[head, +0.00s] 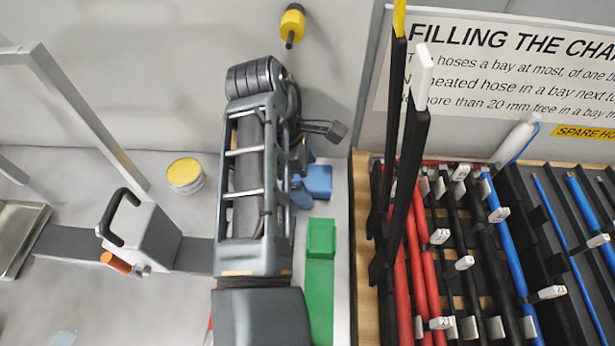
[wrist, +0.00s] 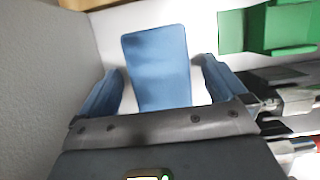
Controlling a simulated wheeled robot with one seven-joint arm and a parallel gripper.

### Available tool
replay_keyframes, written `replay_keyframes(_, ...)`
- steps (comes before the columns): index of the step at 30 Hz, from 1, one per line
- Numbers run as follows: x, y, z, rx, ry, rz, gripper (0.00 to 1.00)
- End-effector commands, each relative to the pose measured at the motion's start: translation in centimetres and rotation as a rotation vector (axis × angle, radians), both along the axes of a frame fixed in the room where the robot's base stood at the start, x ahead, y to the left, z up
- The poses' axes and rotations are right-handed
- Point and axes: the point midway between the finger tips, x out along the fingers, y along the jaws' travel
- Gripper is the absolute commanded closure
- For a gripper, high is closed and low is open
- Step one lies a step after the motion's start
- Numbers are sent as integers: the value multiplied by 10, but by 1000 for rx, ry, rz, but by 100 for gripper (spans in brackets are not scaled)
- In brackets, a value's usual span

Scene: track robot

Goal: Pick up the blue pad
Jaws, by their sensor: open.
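The blue pad (wrist: 157,62) is a flat blue block with a plain face, on a pale surface in the wrist view. In the head view the blue pad (head: 319,181) shows just right of my arm, partly hidden by it. My gripper (wrist: 162,68) has two blue fingers, one on each side of the pad, with a gap visible on both sides. In the head view my gripper (head: 305,177) is mostly behind my arm. It is open and holds nothing. Whether the fingertips reach down to the pad's height I cannot tell.
A green block-like holder (head: 320,270) lies close to the pad. A rack of red, black and blue hoses (head: 450,260) stands to the right. A yellow-topped tin (head: 185,175) and a grey box with a handle (head: 140,235) stand left. A wall rises behind.

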Motion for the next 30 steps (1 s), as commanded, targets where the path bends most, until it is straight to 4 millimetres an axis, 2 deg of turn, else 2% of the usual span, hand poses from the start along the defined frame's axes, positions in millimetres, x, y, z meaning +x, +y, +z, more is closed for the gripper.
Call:
replay_keyframes(7, 0, 0, 0, 0, 0, 0, 2)
replay_keyframes(24, 0, 0, 0, 0, 0, 0, 57)
replay_keyframes(30, 0, 0, 0, 0, 0, 0, 57)
